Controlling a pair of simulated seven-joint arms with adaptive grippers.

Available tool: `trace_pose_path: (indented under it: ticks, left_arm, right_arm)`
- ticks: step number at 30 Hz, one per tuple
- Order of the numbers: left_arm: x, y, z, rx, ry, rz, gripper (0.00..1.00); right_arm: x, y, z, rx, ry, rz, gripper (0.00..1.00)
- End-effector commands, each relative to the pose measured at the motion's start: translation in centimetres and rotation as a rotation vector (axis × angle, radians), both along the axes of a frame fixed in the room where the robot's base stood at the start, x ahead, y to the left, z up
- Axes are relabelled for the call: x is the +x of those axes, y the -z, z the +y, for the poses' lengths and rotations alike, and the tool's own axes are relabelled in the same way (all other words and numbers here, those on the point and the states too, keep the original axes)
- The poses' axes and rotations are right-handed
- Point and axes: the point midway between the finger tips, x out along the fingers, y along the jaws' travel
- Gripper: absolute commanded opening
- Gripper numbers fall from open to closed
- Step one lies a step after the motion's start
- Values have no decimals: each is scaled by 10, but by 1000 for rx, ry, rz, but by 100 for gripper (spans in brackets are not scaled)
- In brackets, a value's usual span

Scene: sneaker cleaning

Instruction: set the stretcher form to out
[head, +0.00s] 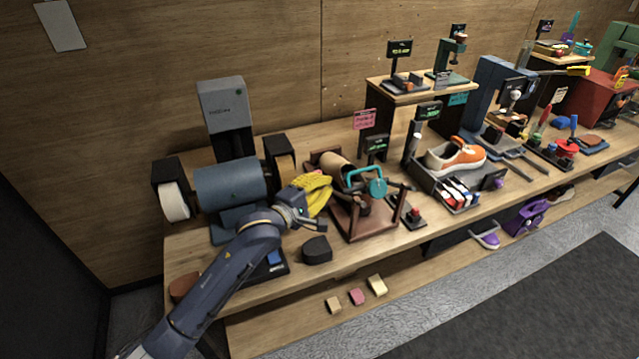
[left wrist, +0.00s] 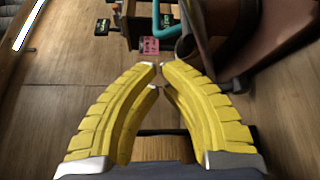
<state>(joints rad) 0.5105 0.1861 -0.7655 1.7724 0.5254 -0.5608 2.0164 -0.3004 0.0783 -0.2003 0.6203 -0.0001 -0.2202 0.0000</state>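The stretcher stands on the bench near the middle of the head view, a brown wooden frame (head: 352,222) with a teal handle (head: 365,173). A tan rounded piece (head: 336,165) behind it looks like the stretcher form, though I cannot tell its setting. My left gripper (head: 322,191), with yellow ribbed fingers, is just left of the frame. In the left wrist view, its fingertips (left wrist: 160,68) come together with nothing seen between them. The teal handle (left wrist: 165,20) is beyond the tips, and a large reddish-brown body (left wrist: 265,38) is at upper right. My right gripper is not in view.
A blue-grey drum machine (head: 230,183) stands behind my left arm. A dark block (head: 317,249) sits near the bench front. A tray with an orange-and-white sneaker (head: 455,156) is to the right. A pink sign (head: 365,119) stands behind the stretcher.

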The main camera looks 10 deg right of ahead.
Motion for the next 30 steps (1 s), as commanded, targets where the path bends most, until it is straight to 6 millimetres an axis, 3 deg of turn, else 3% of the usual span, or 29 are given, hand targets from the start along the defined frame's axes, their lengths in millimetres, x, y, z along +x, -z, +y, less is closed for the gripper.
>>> trace_pose_path:
  ticks: [13, 30]
  left_arm:
    - [41, 3, -44, 1, 0, -1, 0]
    - [49, 4, -52, 1, 0, -1, 0]
  right_arm:
    - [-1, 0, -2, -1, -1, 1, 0]
    - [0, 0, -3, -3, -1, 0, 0]
